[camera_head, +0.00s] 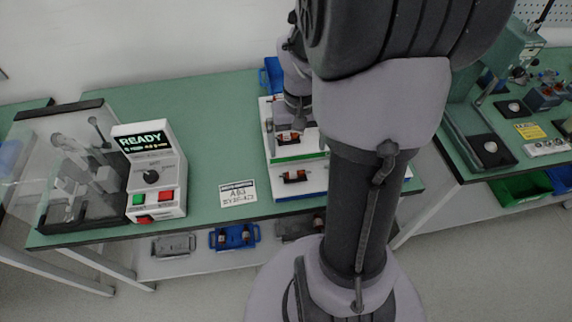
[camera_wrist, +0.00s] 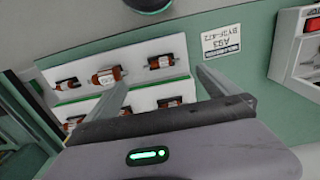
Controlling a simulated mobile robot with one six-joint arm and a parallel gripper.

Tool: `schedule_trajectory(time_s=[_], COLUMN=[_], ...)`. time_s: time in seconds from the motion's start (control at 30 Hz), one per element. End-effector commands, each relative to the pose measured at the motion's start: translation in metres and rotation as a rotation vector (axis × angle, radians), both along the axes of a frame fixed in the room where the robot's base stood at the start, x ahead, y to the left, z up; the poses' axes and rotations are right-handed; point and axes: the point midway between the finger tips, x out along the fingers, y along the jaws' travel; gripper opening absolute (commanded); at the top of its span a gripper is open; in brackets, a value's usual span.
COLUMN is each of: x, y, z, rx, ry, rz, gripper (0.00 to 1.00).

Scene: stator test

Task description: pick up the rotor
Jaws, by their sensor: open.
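Several small copper-and-dark rotors lie in two rows on white racks. In the wrist view the far row shows one rotor at left (camera_wrist: 66,84), one in the middle (camera_wrist: 108,76) and one at right (camera_wrist: 161,62). A near-row rotor (camera_wrist: 171,102) lies between the fingers in the picture. Others are partly hidden behind the left finger. In the head view two rotors show, one upper (camera_head: 288,137) and one lower (camera_head: 294,176). My gripper (camera_wrist: 162,78) is open and empty, apparently above the racks; I cannot tell its exact height.
The white rack (camera_head: 312,188) stands on a green table (camera_head: 215,115), with a blue bin (camera_head: 272,75) behind it. A label card (camera_head: 238,194) and a control box reading READY (camera_head: 150,172) are left of it. Table between is clear. My arm hides the rack's right side.

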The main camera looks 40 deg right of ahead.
Motion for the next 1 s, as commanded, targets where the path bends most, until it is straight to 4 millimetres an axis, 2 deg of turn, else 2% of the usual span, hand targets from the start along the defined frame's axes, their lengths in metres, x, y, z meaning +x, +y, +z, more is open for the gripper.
schedule_trajectory(time_s=[0.03,0.2,0.43,0.63,0.87,1.0], x=[0.000,0.000,0.002,0.006,0.007,0.007], y=[0.000,0.000,-0.001,-0.003,-0.003,-0.003], z=[-0.024,-0.066,-0.087,-0.127,-0.128,-0.128], rx=[0.002,0.001,0.000,0.001,-0.001,-0.001], ry=[0.003,0.001,0.000,0.002,-0.001,-0.001], rz=[0.000,0.000,0.001,0.000,0.000,0.000], gripper=[1.00,1.00,1.00,1.00,1.00,0.72])
